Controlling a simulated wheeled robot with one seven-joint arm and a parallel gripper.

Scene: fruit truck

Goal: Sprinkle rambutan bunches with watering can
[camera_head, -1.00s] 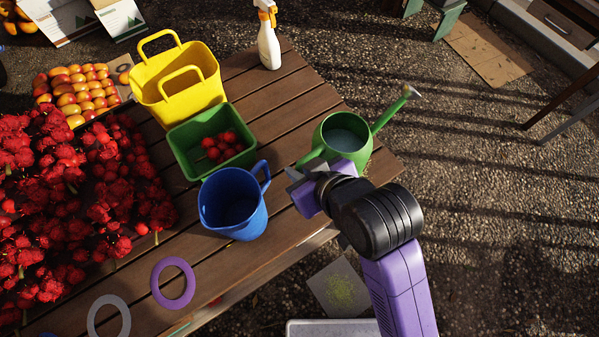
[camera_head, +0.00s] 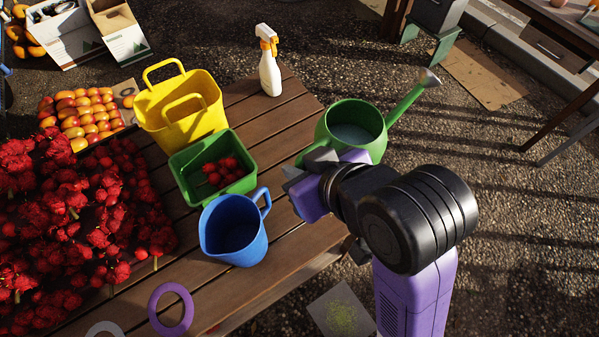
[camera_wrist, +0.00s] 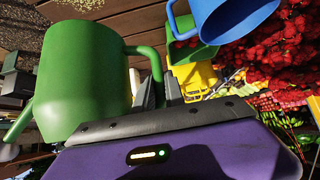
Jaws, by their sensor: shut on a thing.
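The green watering can (camera_head: 340,150) is at the right end of the wooden table, its long spout (camera_head: 410,98) pointing up and right. Water shows inside its open top. My gripper (camera_head: 300,172) is shut on the can's handle at the left side. In the wrist view the can (camera_wrist: 85,80) fills the left, with its handle (camera_wrist: 147,58) between my fingers (camera_wrist: 160,95). The rambutan bunches (camera_head: 85,215) form a large red heap on the left of the table. They also show at upper right in the wrist view (camera_wrist: 255,58).
A blue pitcher (camera_head: 215,245) and a green bin (camera_head: 183,165) with a few red fruits stand between can and heap. Behind are a yellow basket (camera_head: 205,100), a white spray bottle (camera_head: 269,72) and orange fruit (camera_head: 85,115). A purple ring (camera_head: 160,325) lies in front.

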